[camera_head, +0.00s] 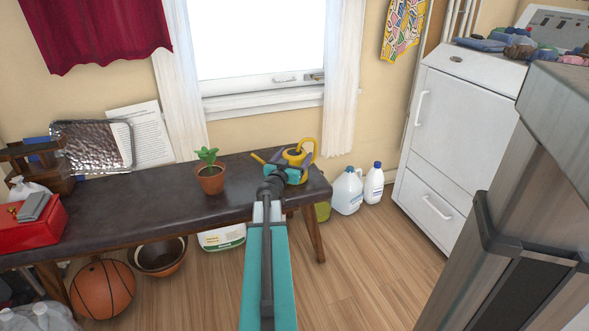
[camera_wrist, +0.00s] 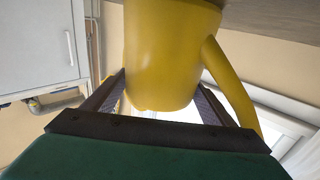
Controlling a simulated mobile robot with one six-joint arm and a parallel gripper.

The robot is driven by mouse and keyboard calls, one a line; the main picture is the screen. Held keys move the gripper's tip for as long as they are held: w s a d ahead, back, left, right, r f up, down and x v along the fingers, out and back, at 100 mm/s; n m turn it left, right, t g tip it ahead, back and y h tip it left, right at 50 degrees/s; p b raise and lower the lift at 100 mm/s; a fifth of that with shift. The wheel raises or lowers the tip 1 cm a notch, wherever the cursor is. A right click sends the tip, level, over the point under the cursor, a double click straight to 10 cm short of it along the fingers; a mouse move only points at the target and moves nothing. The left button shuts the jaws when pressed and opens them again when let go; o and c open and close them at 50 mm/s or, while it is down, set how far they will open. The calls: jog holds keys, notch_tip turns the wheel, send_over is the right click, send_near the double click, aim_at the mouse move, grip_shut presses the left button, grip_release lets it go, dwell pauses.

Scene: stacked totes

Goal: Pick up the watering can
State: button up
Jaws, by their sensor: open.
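The yellow watering can (camera_head: 296,155) stands near the right end of the dark bench, with its looped handle up at the right and its spout pointing left. My gripper (camera_head: 288,167) is at the can in the head view, partly covering its body. In the wrist view, the can's yellow body (camera_wrist: 165,50) fills the middle, between the two fingers of my gripper (camera_wrist: 160,98). The fingers are apart, one on each side of the body. A curved yellow part of the can (camera_wrist: 230,85) passes outside the right finger. I cannot tell whether the fingers touch the can.
The dark bench (camera_head: 150,195) carries a potted plant (camera_head: 210,180) left of the can and a red box (camera_head: 35,225) at the far left. The window wall is behind. White jugs (camera_head: 347,192) and a white appliance (camera_head: 455,140) stand to the right.

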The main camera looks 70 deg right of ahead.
jog(key=shift+r, duration=0.1)
jog(key=c, duration=1.7)
jog(key=shift+r, duration=0.1)
notch_tip(320, 180, up, 28)
jog(key=p, duration=1.6)
